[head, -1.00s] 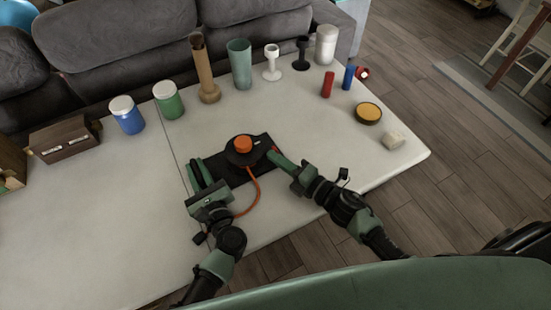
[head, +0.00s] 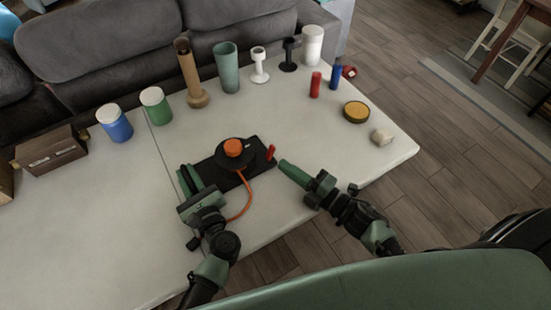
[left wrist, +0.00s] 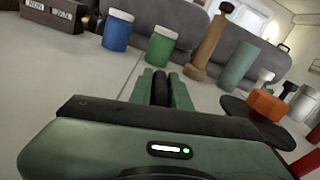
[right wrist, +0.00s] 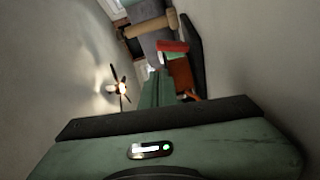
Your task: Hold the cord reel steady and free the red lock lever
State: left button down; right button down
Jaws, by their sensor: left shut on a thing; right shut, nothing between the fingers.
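The cord reel (head: 235,160) is a black disc with an orange knob (head: 233,147) on a dark base plate (head: 207,170). An orange cord (head: 248,198) curves from it toward the table's front edge. The red lock lever (head: 270,152) stands up at the plate's right end. My left gripper (head: 190,180) is shut at the plate's left end; in the left wrist view a dark piece (left wrist: 162,88) is between its fingers. My right gripper (head: 283,163) is shut and empty, just right of the lever with a small gap. The right wrist view shows red (right wrist: 172,47) beyond its fingertips.
Behind the reel stand a blue jar (head: 115,124), a green jar (head: 156,106), a brown tube (head: 189,72) and a teal cup (head: 227,68). A red cylinder (head: 315,85) and a yellow-topped tin (head: 355,112) are at the right. The table's front edge is near both arms.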

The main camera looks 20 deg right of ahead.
jog(key=v, duration=0.6)
jog(key=shift+s+d, duration=0.2)
pick_arm(q)
jog(key=c, duration=1.2)
grip_release()
jog(key=shift+c, duration=0.2)
jog(key=o, duration=0.6)
jog(key=shift+c, duration=0.2)
jog(key=shift+s, duration=0.1)
